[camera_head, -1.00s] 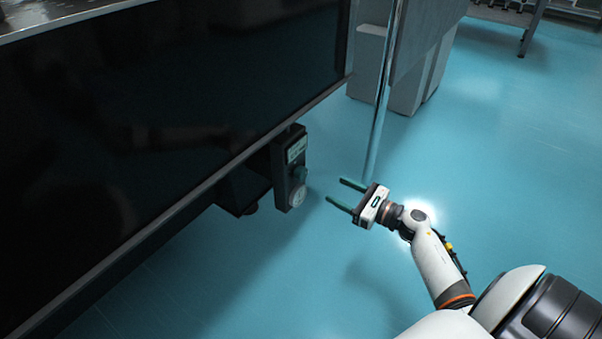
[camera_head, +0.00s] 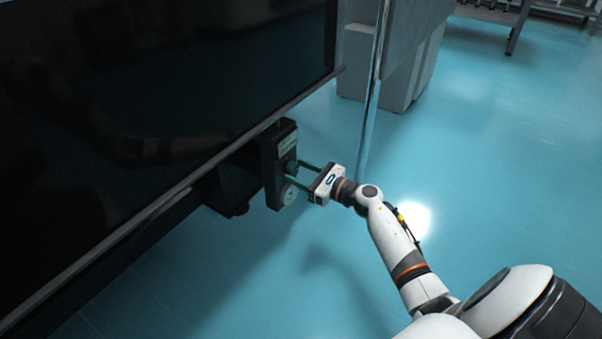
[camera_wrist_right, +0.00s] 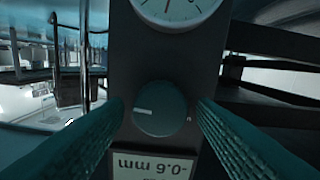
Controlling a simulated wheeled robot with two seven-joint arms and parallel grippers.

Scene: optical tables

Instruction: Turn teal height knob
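The teal height knob (camera_wrist_right: 159,108) sits on a dark control panel (camera_wrist_right: 150,60), with a white pointer line to its left. In the head view the knob (camera_head: 291,167) is partly covered by my right gripper (camera_head: 296,174). In the right wrist view my right gripper (camera_wrist_right: 160,112) is open, with one teal finger on each side of the knob. A small gap seems to show on the right; contact on the left is unclear. A label reading "-0.6 mm" (camera_wrist_right: 152,168) appears upside down below the knob, and a round white dial (camera_wrist_right: 175,8) is above. My left gripper is not in view.
The panel hangs at the edge of a large black table (camera_head: 160,80). A chrome post (camera_head: 375,90) and a grey cabinet (camera_head: 405,80) stand behind my right gripper. The teal floor (camera_head: 480,160) to the right is clear.

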